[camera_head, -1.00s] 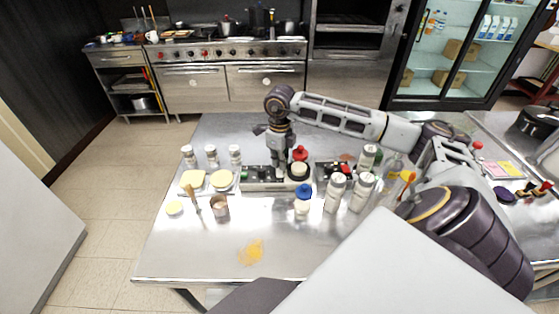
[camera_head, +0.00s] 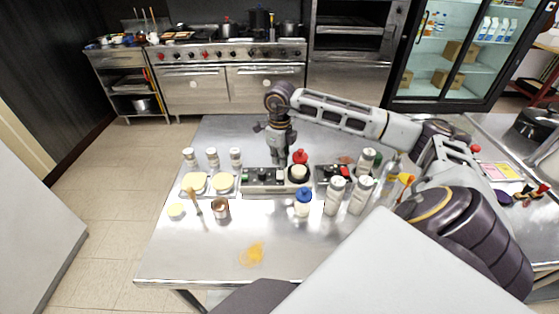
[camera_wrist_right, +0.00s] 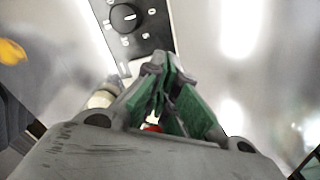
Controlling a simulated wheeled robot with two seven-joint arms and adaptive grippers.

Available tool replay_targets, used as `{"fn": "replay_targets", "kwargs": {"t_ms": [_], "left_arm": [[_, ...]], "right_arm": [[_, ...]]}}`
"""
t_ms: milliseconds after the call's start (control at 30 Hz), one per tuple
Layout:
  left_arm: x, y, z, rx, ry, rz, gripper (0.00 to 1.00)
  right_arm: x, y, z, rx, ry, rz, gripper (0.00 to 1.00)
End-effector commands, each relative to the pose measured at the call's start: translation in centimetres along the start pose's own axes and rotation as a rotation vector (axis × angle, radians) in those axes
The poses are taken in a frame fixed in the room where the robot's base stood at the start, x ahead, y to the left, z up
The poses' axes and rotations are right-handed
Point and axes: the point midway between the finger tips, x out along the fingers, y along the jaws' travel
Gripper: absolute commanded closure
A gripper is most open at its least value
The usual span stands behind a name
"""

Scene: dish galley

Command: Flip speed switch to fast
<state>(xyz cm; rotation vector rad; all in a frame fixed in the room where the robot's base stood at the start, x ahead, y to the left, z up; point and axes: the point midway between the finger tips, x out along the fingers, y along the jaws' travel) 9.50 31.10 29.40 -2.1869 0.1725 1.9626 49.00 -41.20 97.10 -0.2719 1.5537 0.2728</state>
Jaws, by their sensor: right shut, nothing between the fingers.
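A control box (camera_head: 262,187) with a dark top and pale front stands mid-table. A second dark panel (camera_head: 333,172) with red parts stands to its right. My right gripper (camera_head: 279,160) points down just behind and above the first box. Its fingers (camera_wrist_right: 163,92) are shut and empty in the right wrist view. That view also shows a black panel (camera_wrist_right: 144,40) with a round dial (camera_wrist_right: 125,15) and printed marks beyond the fingertips. I cannot make out the speed switch or its setting; the fingers may hide part of the panel. My left gripper is out of view.
A red-topped bottle (camera_head: 300,157) is close right of the gripper. A blue-capped jar (camera_head: 303,202) and white-capped shakers (camera_head: 335,196) stand in front and right. The front table (camera_head: 200,255) is mostly clear.

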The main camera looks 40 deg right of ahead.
Motion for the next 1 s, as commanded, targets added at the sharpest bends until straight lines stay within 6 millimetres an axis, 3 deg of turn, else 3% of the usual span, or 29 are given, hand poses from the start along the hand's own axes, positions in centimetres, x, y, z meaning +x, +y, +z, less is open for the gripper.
{"fn": "replay_targets", "kwargs": {"t_ms": [1000], "left_arm": [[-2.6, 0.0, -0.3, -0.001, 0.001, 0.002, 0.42]], "right_arm": [[-4.4, 0.0, 0.0, 0.0, 0.0, -0.001, 1.0]]}}
